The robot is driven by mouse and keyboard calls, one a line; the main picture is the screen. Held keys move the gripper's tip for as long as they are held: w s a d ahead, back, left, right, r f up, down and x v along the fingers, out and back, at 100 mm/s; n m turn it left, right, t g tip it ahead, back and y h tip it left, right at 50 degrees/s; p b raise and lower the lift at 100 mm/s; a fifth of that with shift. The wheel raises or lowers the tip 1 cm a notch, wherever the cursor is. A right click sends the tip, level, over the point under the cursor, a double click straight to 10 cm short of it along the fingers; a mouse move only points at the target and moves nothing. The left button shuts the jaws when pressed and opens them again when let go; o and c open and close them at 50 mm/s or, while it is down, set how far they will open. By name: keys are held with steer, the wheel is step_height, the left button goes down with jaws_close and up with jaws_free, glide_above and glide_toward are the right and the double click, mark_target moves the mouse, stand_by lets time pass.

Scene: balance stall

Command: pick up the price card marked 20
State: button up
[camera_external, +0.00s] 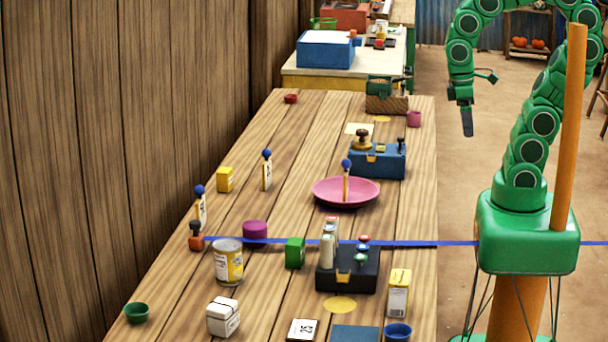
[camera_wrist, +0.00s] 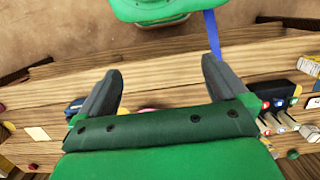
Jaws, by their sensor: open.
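I cannot make out a card marked 20. My gripper (camera_external: 467,128) hangs past the table's right side, apart from all cards. In the wrist view my gripper (camera_wrist: 162,66) is open, with nothing between its fingers.
The wooden table (camera_external: 285,125) runs along a plank wall at left. A pink dish (camera_external: 322,194), a blue scale (camera_external: 378,163), a black box with buttons (camera_external: 330,283), a tin (camera_external: 228,265) and a yellow box (camera_external: 399,290) stand on it. A blue strip (camera_external: 290,241) crosses it.

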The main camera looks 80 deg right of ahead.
steer(key=w+d+r+n+t+h, duration=0.1)
steer(key=w+d+n, duration=0.1)
steer(key=w, duration=0.7)
steer(key=w+d+n+t+h, duration=0.1)
steer(key=w+n+t, duration=0.15)
steer(key=w, duration=0.55)
steer(key=n+t+h, duration=0.4)
steer(key=n+t, duration=0.4)
steer(key=n, duration=1.1)
glide_above(269, 160)
steer(key=s+d, duration=0.3)
steer(key=s, duration=0.7)
step_height(269, 160, down, 11)
steer(key=w+a+f+n+t+y, duration=0.1)
steer(key=w+f+n, duration=0.1)
steer(key=f+n, duration=0.1)
steer(key=w+a+f+n+t+y, duration=0.1)
steer(key=w+f+n+y, duration=0.1)
steer(key=f+n, duration=0.1)
steer(key=w+a+f+n+t+y, duration=0.1)
steer(key=f+n, duration=0.2)
steer(key=n, duration=0.2)
steer(key=shift+w+t+y, duration=0.3)
steer(key=shift+w+t, duration=0.05)
steer(key=shift+w, duration=0.05)
steer(key=shift+a+x, duration=0.15)
steer(key=shift+x, duration=1.7)
steer(key=shift+a+x, duration=0.1)
steer(key=shift+x, duration=1.8)
steer(key=c, duration=1)
